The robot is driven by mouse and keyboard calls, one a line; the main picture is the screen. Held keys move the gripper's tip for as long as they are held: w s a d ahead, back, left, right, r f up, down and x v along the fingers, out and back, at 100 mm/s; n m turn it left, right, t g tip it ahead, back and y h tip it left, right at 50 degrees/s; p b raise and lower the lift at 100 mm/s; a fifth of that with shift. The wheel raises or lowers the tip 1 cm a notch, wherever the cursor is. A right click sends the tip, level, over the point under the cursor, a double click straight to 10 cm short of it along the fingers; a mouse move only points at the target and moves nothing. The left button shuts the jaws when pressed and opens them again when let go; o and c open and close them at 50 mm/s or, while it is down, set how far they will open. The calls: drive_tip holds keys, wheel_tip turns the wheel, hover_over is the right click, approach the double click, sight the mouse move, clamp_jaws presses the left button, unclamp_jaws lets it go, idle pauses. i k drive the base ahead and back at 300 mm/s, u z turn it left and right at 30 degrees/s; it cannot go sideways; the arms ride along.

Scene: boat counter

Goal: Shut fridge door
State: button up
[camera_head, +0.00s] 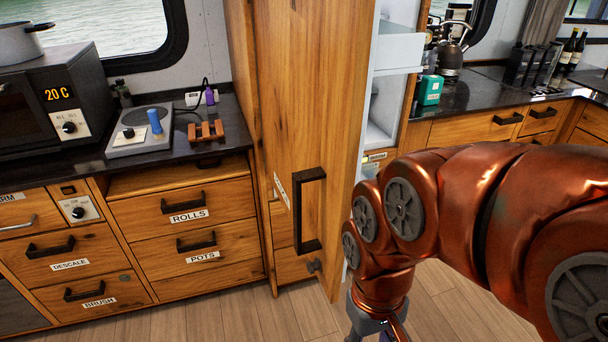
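The fridge door (322,95) is a tall wooden panel with a black handle (311,212) on its front face. It stands open, its edge out from the cabinet line. The white fridge interior (396,52) with shelves shows to the right of the panel. My copper-coloured arm fills the right side and reaches down in front of the opening. My gripper (372,326) is a grey part at the bottom edge, right of the door's lower edge. Its fingers are cut off by the frame, so its opening cannot be seen. No contact with the door is visible.
Wooden drawers (181,214) labelled ROLLS and POTS stand left of the door. A dark counter with a microwave (50,100) is above them. A kettle (450,58) and a green box (429,90) stand on the right counter. The wooden floor (215,323) in front looks clear.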

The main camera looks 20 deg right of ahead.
sight(318, 61)
drive_tip(key=k, duration=0.4)
drive_tip(key=u, duration=2.25)
drive_tip(key=i, duration=0.55)
drive_tip(key=z, duration=1.1)
